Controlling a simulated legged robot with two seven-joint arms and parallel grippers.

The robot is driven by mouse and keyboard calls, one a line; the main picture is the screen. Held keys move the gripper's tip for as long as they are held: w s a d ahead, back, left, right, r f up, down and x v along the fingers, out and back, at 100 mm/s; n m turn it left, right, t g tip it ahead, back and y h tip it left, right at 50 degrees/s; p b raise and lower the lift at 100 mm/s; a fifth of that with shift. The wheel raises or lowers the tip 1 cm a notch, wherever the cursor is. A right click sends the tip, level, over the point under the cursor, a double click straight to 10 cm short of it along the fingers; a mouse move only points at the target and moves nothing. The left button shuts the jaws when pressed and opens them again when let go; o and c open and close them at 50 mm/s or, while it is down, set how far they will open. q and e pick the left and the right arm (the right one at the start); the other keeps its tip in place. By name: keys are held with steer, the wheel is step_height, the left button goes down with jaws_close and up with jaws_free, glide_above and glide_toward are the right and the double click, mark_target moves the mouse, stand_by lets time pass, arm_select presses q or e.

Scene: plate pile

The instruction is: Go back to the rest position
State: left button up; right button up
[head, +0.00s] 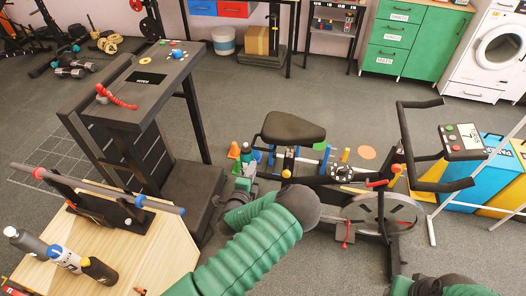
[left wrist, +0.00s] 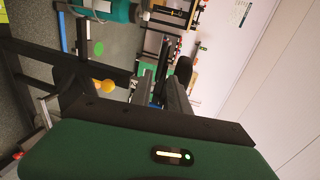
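My left arm comes in from the bottom middle of the head view and bends back on itself. My left gripper (head: 244,168) is small and partly hidden there, in front of the exercise bike (head: 292,130) and close to the dark stand. In the left wrist view its dark fingers (left wrist: 165,85) point away from the camera, past my green wrist housing. I see nothing held between them, but their gap is unclear. Of my right arm only a green part shows at the bottom right edge of the head view; its gripper is out of view.
A dark stand (head: 140,92) with a red-handled item on top is at left. A wooden box (head: 160,255) bears a bar on a black cradle and several bottles. The bike's handlebar and console (head: 462,142) rise at right. Green drawers (head: 405,40) stand behind; open floor lies between.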

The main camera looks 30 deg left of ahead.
arm_select(q)
steer(key=s+d+r+n+g+h, duration=0.1)
steer(key=s+d+r+n+g, duration=0.2)
steer(key=s, duration=0.5)
steer(key=s+d+r+n+g+h, duration=0.1)
steer(key=s+d+r+n+g, duration=0.3)
steer(key=s+d+n+g, duration=0.1)
steer(key=s+d+r+n+g+h+p, duration=0.1)
steer(key=s+d+r+n+g, duration=0.3)
steer(key=s+n, duration=0.3)
steer(key=s+d, duration=0.1)
steer(key=s, duration=0.2)
steer(key=shift+s+d+r+g+h, duration=0.2)
steer(key=shift+s+g+h, duration=0.1)
steer(key=shift+s, duration=0.1)
steer(key=shift+f, duration=0.1)
steer(key=shift+a, duration=0.1)
stand_by(1.3)
